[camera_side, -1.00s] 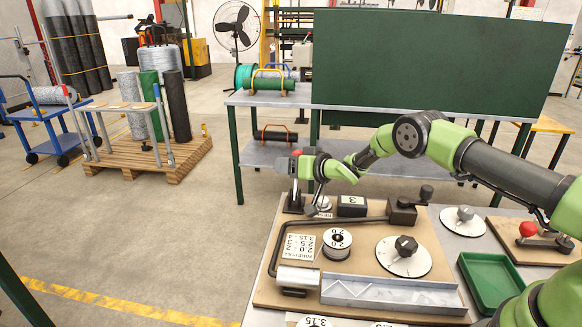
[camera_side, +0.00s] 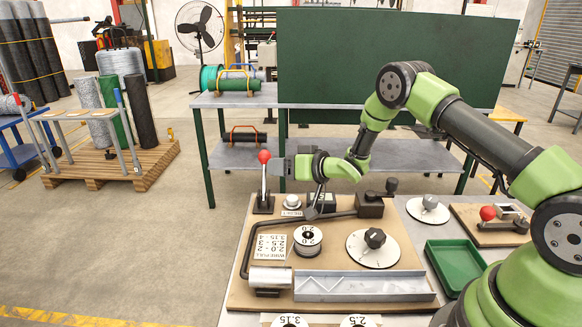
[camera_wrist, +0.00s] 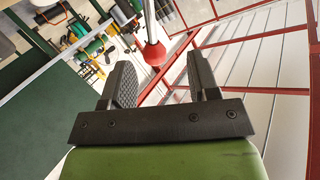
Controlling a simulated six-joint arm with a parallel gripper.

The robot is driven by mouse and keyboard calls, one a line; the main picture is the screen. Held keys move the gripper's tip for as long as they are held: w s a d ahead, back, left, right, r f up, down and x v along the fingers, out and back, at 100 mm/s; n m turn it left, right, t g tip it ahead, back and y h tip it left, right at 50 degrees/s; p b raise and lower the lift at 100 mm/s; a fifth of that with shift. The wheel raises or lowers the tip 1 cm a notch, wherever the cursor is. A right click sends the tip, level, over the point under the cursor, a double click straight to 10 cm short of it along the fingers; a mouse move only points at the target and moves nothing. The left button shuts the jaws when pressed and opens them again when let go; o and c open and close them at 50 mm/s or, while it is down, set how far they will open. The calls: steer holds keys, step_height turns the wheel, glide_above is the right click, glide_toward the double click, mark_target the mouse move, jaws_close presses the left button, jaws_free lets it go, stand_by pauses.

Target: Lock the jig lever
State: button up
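A lever with a red ball knob (camera_side: 264,157) stands upright on a dark base at the back left of the jig board (camera_side: 238,290). Its red knob (camera_wrist: 154,53) also shows in the wrist view, ahead of the gap between my fingers. My gripper (camera_side: 277,167) is level with the upper rod, just right of the lever. In the wrist view my gripper (camera_wrist: 160,80) is open with nothing between the pads. A second red-knobbed lever (camera_side: 487,213) lies low on a separate wooden board at the right; the frames do not show which one is the jig lever.
Behind my gripper are a grey bench (camera_side: 240,100) and a green panel (camera_side: 390,60). The jig board holds a white spool (camera_side: 307,240), a dial (camera_side: 372,248), a bent dark rod (camera_side: 250,250) and a metal channel (camera_side: 365,287). A green tray (camera_side: 455,265) is at right.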

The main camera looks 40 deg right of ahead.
steer(key=shift+v, duration=1.05)
